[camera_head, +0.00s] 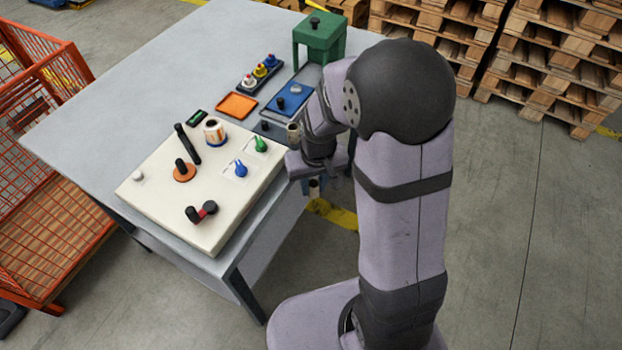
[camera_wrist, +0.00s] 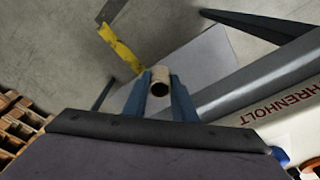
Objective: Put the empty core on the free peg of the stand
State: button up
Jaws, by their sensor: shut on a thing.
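My gripper (camera_wrist: 162,88) is shut on a beige cardboard core (camera_wrist: 159,82), whose open end shows between the two blue-grey fingertips in the wrist view. In the head view the gripper and the core (camera_head: 314,187) hang low at the table's right front edge, partly hidden by my wrist. A small dark stand (camera_head: 274,134) lies on the table behind the cream machine. Its left peg (camera_head: 265,126) looks bare. A beige core (camera_head: 293,130) stands at its right side, close to my wrist. My arm hides part of that area.
The cream rewinder panel (camera_head: 150,194) carries an upright black bar, a roll, an orange disc and blue and green handles. The table's left side (camera_head: 130,90) is clear.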

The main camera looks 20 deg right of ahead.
jog(key=w+r+p, duration=0.3)
jog(key=r+p, duration=1.6)
jog(key=r, duration=0.2)
jog(key=n+b, duration=0.3)
jog(key=n, duration=0.3)
send_over(264, 121)
jog(key=shift+s+f+y, duration=0.1)
jog(key=shift+f+y, duration=0.3)
jog(key=shift+f, duration=1.15)
jog(key=shift+f, duration=0.2)
jog(key=shift+f+b, duration=3.65)
jog(key=shift+f, duration=1.65)
jog(key=shift+r, duration=0.2)
